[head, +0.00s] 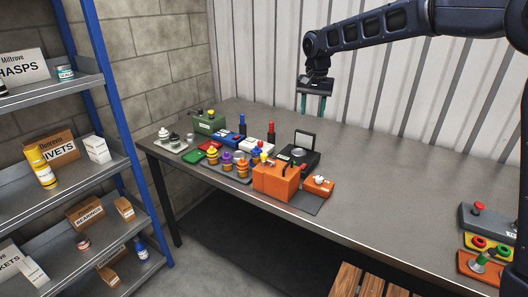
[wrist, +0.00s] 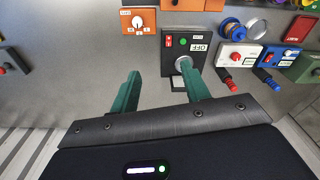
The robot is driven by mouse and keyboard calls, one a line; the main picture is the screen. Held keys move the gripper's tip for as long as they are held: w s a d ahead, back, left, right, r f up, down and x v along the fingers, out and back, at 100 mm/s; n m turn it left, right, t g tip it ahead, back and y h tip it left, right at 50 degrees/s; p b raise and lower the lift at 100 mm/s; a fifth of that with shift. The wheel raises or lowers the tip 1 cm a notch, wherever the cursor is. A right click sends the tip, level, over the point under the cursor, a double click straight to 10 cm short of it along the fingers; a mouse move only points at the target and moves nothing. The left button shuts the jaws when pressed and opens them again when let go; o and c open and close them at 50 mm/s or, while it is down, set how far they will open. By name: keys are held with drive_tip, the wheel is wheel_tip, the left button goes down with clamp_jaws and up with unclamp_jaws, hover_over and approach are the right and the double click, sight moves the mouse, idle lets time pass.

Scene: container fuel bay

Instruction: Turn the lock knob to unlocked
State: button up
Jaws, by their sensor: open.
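My gripper (head: 312,111) is open and empty above the table, behind the black box, in the head view. Its two green fingers (wrist: 160,72) stand wide apart in the wrist view. A black box (head: 296,159) with an upright framed panel stands in front of it. In the wrist view this black box (wrist: 170,53) shows an OFF label, red and green parts and a grey round knob (wrist: 183,64), partly covered by the right fingertip. A small orange box (wrist: 138,21) carries a white dial; it also shows in the head view (head: 318,185). I cannot read which knob is the lock knob.
A larger orange block (head: 273,182) stands beside the small orange box. Several coloured stacks and small devices crowd the table to the left. Switch boxes (head: 486,218) stand at the far right. The grey table (head: 390,170) between is clear. A corrugated wall (head: 260,60) rises behind.

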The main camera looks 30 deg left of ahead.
approach(264, 154)
drive_tip(key=shift+g, duration=0.4)
drive_tip(key=f, duration=0.8)
drive_tip(key=shift+w+a+f, duration=0.15)
drive_tip(key=shift+w+f, duration=0.1)
drive_tip(key=shift+w, duration=0.1)
drive_tip(key=c, duration=1)
